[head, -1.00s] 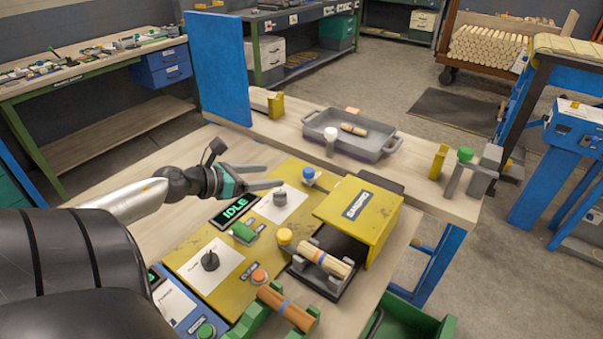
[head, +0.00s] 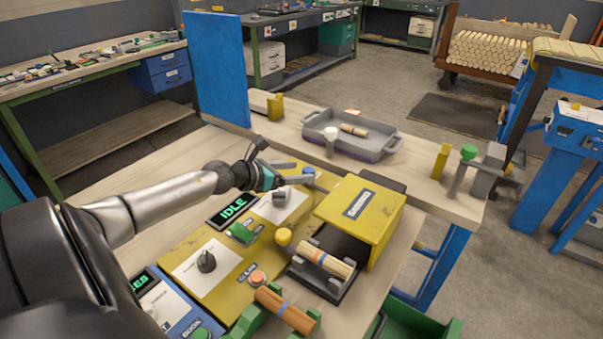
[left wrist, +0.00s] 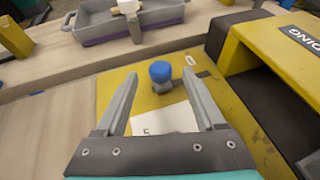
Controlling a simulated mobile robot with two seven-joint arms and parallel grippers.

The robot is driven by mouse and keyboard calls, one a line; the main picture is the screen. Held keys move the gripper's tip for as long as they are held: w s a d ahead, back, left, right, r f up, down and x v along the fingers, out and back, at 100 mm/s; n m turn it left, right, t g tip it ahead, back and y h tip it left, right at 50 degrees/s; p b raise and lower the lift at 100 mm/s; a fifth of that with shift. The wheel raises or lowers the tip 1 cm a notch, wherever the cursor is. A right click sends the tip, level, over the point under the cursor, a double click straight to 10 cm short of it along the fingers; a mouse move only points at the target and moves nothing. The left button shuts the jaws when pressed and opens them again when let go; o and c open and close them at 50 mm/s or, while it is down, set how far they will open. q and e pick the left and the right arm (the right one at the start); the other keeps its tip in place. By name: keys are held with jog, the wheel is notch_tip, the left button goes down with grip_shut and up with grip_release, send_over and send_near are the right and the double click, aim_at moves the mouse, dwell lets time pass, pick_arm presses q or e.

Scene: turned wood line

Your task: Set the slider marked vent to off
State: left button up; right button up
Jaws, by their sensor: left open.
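My left gripper (head: 311,177) is open and empty above the far edge of the yellow panel (head: 254,260). A blue-capped control (head: 308,170) stands on the panel by its fingertips. In the left wrist view the blue cap (left wrist: 160,71) appears between the tips of the open fingers, with a small white label (left wrist: 190,60) beside it. I cannot read a vent mark on any control, so I cannot tell which one is the slider. My right gripper is not in view.
A yellow housing (head: 357,216) stands right of the gripper. A grey dial (head: 281,196), a green control (head: 241,232), a yellow button (head: 283,237) and a black knob (head: 206,261) sit on the panel. A grey tray (head: 378,149) lies on the shelf behind.

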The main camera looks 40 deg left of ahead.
pick_arm(q)
jog(key=shift+x, duration=1)
grip_shut()
dwell(0.9)
